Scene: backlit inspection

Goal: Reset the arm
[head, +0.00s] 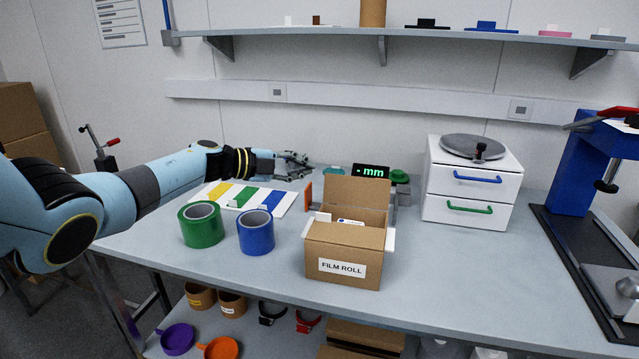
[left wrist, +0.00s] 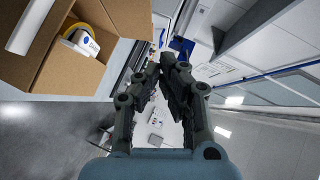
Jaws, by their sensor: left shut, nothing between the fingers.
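My left arm reaches in from the left in the head view, over the back part of the table (head: 200,265). My left gripper (head: 306,157) is above the table, behind and left of an open cardboard box (head: 318,245) labelled "FILM ROLL". In the left wrist view the left gripper (left wrist: 170,60) has its fingers together with nothing between them. The box also shows in the left wrist view (left wrist: 62,65), at upper left, with a white and yellow item (left wrist: 80,42) inside. My right gripper is not in view.
Green tape (head: 201,228) and blue tape (head: 256,236) stand left of the box. A colour-striped card (head: 285,200) lies behind them. A green "mm" display (head: 371,171) is behind the box. A white drawer unit (head: 470,185) and a blue press (head: 574,165) stand to the right.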

